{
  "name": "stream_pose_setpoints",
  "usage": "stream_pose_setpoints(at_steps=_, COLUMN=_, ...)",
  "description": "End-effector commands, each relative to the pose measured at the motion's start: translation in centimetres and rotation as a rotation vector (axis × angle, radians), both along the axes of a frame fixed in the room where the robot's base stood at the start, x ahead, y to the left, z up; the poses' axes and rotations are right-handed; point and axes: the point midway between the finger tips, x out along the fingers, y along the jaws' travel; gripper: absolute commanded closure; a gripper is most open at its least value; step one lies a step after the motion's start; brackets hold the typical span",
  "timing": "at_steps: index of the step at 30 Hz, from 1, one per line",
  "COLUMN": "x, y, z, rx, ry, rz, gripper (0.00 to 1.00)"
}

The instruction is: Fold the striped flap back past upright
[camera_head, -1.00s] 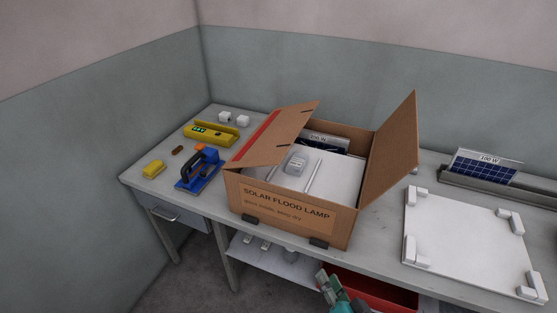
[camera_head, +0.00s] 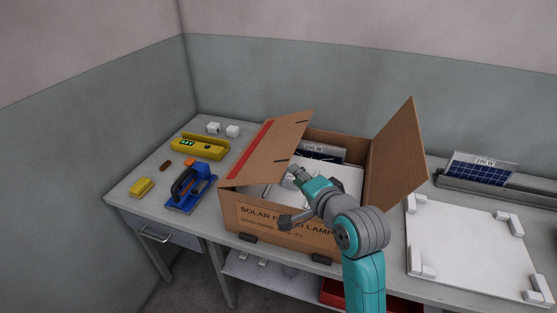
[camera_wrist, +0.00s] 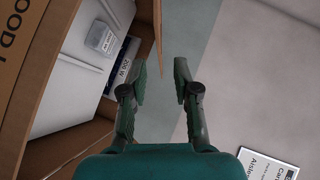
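The striped flap (camera_head: 262,150) is brown cardboard with a red stripe along its left side. It stands on the left side of the open carton (camera_head: 262,216) and slants over the left part of the opening. My gripper (camera_head: 292,172) is over the front of the carton, close to the flap's right edge; I cannot tell whether they touch. The carton wall (camera_wrist: 50,62) is at the left there. The stripe is not seen in that view.
The carton's right flap (camera_head: 397,155) stands up and leans outward. A blue-and-black tool (camera_head: 190,190), a yellow level (camera_head: 200,149) and a yellow block (camera_head: 141,187) lie left of the carton. A white board (camera_head: 465,245) with corner blocks lies to the right.

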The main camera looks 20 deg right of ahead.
Motion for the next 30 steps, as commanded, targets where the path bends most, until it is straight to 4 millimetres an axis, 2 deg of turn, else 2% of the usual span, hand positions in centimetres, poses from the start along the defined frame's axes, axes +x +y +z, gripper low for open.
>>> stream_pose_setpoints(at_steps=5, x=1.4, y=0.2, z=-0.4, rx=0.002, ry=0.003, rz=0.001, gripper=0.7)
stream_pose_setpoints(at_steps=18, x=8.4, y=1.0, z=-2.3, rx=0.0, ry=0.001, rz=0.001, gripper=0.7)
stream_pose_setpoints(at_steps=24, x=10.0, y=1.1, z=-2.8, rx=0.0, ry=0.0, rz=0.0, gripper=0.7)
stream_pose_setpoints(at_steps=30, x=10.3, y=1.2, z=-2.9, rx=0.0, ry=0.001, rz=0.0, gripper=0.7)
